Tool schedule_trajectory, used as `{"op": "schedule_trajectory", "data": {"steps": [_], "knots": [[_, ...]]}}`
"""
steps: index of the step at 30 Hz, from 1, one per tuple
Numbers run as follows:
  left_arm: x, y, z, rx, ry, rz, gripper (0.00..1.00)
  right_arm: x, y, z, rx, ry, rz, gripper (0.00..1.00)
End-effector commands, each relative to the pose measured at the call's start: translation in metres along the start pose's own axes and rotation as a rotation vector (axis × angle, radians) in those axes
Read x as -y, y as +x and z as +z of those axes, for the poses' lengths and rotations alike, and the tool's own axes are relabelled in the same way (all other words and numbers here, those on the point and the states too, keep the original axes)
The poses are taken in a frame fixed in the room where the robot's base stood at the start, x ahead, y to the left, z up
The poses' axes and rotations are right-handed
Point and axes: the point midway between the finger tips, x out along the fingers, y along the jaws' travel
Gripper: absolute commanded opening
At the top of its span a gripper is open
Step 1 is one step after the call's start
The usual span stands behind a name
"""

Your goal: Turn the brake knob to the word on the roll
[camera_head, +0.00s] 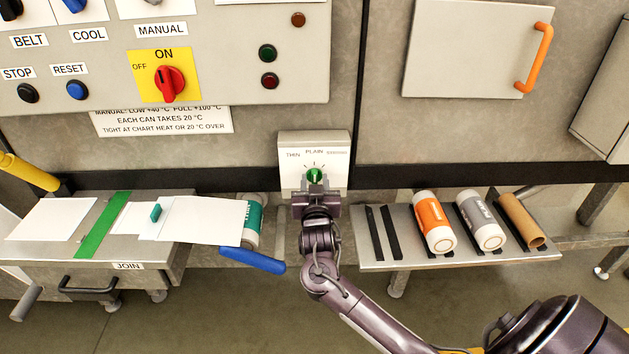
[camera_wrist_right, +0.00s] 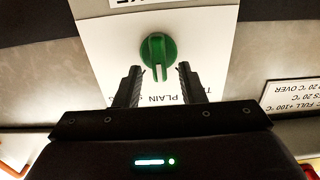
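The green brake knob (camera_head: 314,175) sits on a pale panel (camera_head: 342,178) with the words THIN, PLAIN and a third, too small to read. In the right wrist view the knob (camera_wrist_right: 158,48) has a white mark pointing towards PLAIN. My right gripper (camera_head: 317,198) is just in front of the knob. My left gripper is not in view.
A shelf (camera_head: 375,252) on the right holds an orange roll (camera_head: 434,222), a grey roll (camera_head: 483,220) and a brown tube (camera_head: 521,222). A blue handle (camera_head: 252,260) juts out left of my right arm. A red ON/OFF switch (camera_head: 169,82) is upper left.

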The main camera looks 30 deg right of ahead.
Motion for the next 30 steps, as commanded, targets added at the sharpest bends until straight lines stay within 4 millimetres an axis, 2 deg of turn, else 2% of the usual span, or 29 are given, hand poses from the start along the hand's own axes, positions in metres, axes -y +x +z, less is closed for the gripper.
{"op": "schedule_trajectory", "data": {"steps": [10,18,30], "knots": [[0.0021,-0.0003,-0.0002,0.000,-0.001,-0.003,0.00,-0.0004,0.0051,0.0005,0.001,-0.001,0.001,0.35],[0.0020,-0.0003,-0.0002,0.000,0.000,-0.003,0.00,-0.0003,0.0048,0.0006,0.001,-0.001,0.000,0.00],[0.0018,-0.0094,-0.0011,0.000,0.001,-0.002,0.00,0.0006,0.0047,-0.0015,0.003,-0.056,0.000,0.00]]}}
